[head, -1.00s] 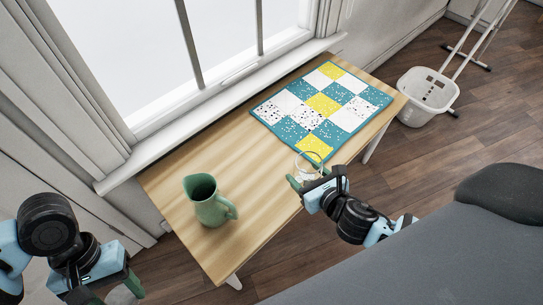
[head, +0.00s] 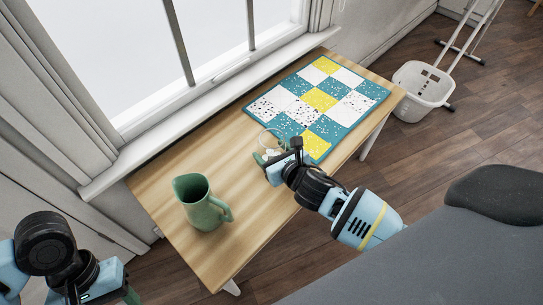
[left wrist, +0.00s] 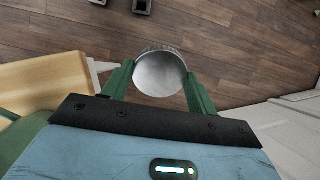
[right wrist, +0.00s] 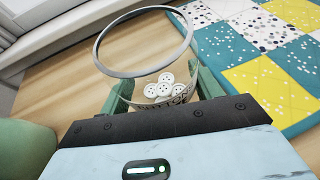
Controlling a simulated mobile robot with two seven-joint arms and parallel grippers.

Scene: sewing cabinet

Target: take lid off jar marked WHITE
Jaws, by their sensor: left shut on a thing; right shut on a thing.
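A clear glass jar (right wrist: 127,88) with several white buttons (right wrist: 164,88) inside stands with its mouth open between the fingers of my right gripper (right wrist: 160,92). Dark lettering on its front is partly hidden and I cannot read it fully. In the head view the jar (head: 268,143) and my right gripper (head: 270,160) are over the table near the quilt; I cannot tell whether the jar touches the tabletop. My left gripper (left wrist: 158,82) is shut on a round silver lid (left wrist: 160,72), held over the floor at the lower left, apart from the jar.
A green pitcher (head: 201,206) stands on the near left part of the wooden table (head: 225,150). A patchwork quilt (head: 322,100) in teal, white and yellow covers the far end. A white basket (head: 422,86) stands on the floor beyond.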

